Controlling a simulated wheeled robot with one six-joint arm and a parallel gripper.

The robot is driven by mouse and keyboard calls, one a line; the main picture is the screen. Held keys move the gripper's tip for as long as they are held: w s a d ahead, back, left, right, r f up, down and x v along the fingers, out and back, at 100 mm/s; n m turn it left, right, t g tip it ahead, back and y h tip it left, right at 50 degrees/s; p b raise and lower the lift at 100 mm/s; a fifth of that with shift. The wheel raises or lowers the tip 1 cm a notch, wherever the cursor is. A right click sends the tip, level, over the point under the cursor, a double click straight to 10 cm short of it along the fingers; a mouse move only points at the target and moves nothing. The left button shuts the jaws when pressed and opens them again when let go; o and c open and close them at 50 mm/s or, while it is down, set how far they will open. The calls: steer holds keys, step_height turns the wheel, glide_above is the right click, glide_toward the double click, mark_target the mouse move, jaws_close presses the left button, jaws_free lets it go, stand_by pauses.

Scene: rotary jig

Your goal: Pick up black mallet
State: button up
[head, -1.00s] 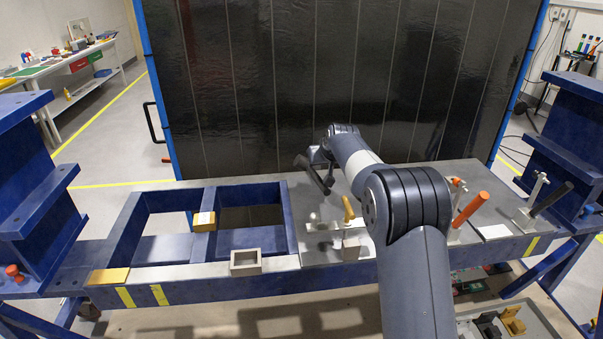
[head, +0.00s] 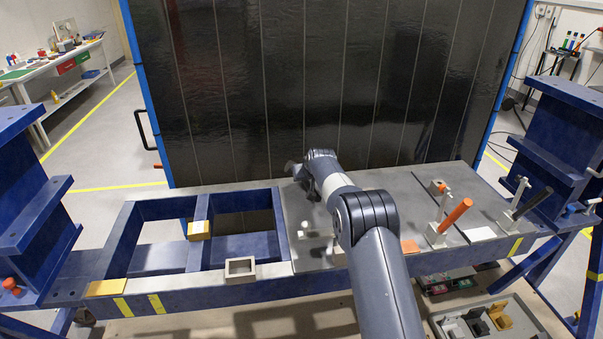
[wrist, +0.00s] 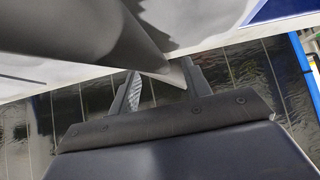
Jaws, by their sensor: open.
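My gripper (head: 294,168) is over the back edge of the grey plate in the head view, in front of the dark panel. Its two fingers stand apart in the wrist view (wrist: 163,77). A large dark, rounded shape (wrist: 100,30) crosses the upper left of the wrist view, close to the fingertips. I cannot tell whether it is the black mallet or whether it lies between the fingers. I cannot make out the mallet in the head view, where my arm covers part of the plate.
A clamp with an orange handle (head: 455,215) and one with a black handle (head: 533,204) stand on the right. A blue frame (head: 124,240) with open bays is on the left. A dark panel (head: 330,90) rises behind. A parts tray (head: 540,335) is low at right.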

steer(key=shift+w+a+f, duration=0.15)
steer(key=shift+w+f, duration=0.3)
steer(key=shift+f, duration=0.05)
steer(key=shift+c, duration=0.3)
jaws_close()
steer(key=shift+r, duration=0.1)
